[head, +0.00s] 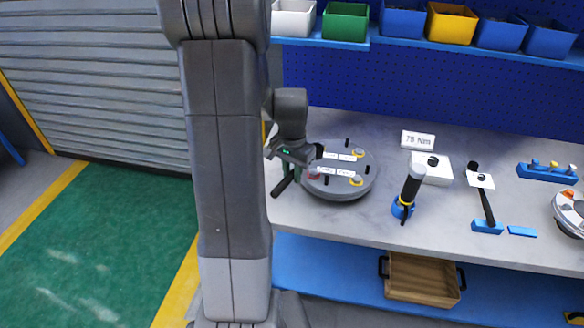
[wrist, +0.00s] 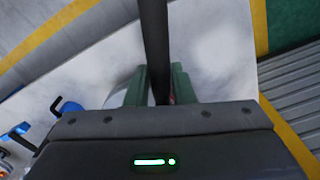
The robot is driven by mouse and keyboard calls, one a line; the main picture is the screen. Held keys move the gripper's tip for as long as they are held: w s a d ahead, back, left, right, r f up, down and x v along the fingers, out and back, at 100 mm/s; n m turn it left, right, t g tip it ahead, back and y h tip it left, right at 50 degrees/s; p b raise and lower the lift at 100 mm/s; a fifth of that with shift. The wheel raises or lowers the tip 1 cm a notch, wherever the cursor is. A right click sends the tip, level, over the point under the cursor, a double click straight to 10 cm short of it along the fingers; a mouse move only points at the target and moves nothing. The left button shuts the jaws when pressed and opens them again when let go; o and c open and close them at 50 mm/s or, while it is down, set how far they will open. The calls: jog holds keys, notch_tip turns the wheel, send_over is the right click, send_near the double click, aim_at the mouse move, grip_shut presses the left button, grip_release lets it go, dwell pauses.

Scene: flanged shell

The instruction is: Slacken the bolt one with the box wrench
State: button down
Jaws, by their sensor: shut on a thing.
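My gripper (head: 297,174) is at the left edge of the round grey flanged shell (head: 342,189) on the bench. Its green fingers are shut on a dark bar, the box wrench (head: 281,188), whose handle sticks out toward the lower left. In the wrist view the wrench (wrist: 155,45) runs between the green fingers (wrist: 160,85). The wrench's far end is hidden, so I cannot tell whether it sits on a bolt. The shell bears several black pegs, white labels too small to read, yellow-ringed spots and a red spot (head: 314,173) beside my gripper. I cannot tell which is bolt one.
A black-handled tool (head: 411,187) stands in a blue holder right of the shell. A "75 Nm" sign (head: 418,140), another long tool (head: 488,208) and a blue rack (head: 546,174) are further right. A wooden crate (head: 422,280) is on the lower shelf. Bins line the upper shelf.

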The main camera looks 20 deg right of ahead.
jog(key=shift+s+a+f+b, duration=0.1)
jog(key=shift+f+b, duration=2.1)
jog(key=shift+f, duration=0.45)
jog(key=shift+f+b, duration=1.15)
jog(key=shift+f, duration=0.2)
jog(key=s+d+n, duration=0.5)
jog(key=d+n, duration=0.4)
jog(key=shift+f, duration=0.2)
dwell(0.6)
